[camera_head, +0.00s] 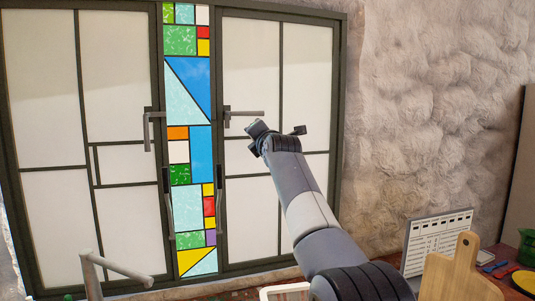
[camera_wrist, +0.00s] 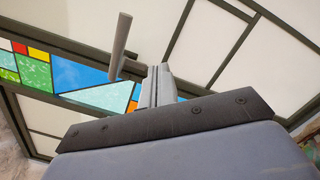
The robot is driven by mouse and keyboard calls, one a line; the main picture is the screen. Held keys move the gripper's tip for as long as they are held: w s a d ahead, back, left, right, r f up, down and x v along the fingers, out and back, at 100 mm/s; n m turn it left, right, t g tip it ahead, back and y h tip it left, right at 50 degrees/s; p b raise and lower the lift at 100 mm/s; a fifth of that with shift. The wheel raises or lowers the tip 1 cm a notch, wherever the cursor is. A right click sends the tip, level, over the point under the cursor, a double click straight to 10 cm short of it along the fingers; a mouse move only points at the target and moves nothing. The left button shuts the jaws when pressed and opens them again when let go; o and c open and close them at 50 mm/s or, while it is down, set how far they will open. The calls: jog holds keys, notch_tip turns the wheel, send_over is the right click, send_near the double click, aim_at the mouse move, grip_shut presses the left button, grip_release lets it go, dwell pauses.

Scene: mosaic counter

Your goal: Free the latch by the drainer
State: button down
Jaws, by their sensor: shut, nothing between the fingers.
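Two levers sit on a dark-framed double door with stained glass. The right lever (camera_head: 245,113) points level to the right from its plate. The left lever (camera_head: 148,132) hangs downward from its mount. My gripper (camera_head: 268,131) is raised in front of the right door leaf, just below the right lever in the picture. Contact with it cannot be told. In the wrist view my gripper (camera_wrist: 158,84) is shut and empty, with a grey lever bar (camera_wrist: 121,46) to its upper left, apart from it in the picture. I cannot make out a drainer.
A counter at lower right holds a printed card (camera_head: 437,239), a wooden board (camera_head: 458,272), a green pot (camera_head: 527,247) and small red and blue items. A bent metal bar (camera_head: 118,268) stands at lower left. A rough pale wall (camera_head: 425,110) is right of the door.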

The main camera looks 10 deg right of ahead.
jog(key=s+d+b, duration=0.1)
jog(key=s+b, duration=0.2)
jog(key=s, duration=0.3)
jog(key=shift+s+d+f, duration=0.25)
jog(key=w+a+r+p, duration=0.2)
jog(key=w+p, duration=0.6)
jog(key=w, duration=0.2)
jog(key=shift+w+r, duration=0.15)
jog(key=shift+r, duration=0.25)
dwell(0.4)
